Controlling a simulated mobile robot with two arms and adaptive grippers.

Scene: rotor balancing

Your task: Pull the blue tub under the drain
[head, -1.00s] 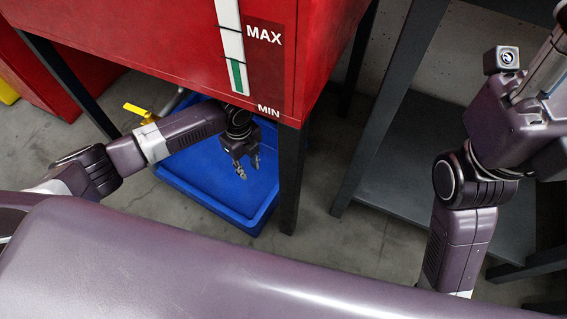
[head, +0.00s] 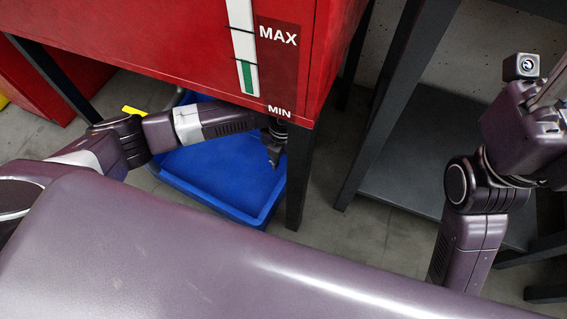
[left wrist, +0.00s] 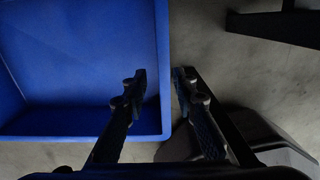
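The blue tub (head: 225,172) stands on the floor under the red tank (head: 170,45). It is empty where I can see it. Its far part is hidden by my arm and the tank. My left gripper (head: 274,155) is at the tub's right side in the head view, partly hidden under the tank. In the left wrist view the left gripper (left wrist: 160,80) is open, with one finger over the tub (left wrist: 85,65) and the other over the floor outside. The tub's rim lies between them in the picture; I cannot tell their height.
A yellow handle (head: 133,111) and a grey pipe show at the tank's left, partly hidden by my arm. A dark tank leg (head: 299,175) stands close to the tub's right side. A grey shelf (head: 410,155) is further right, with bare floor between.

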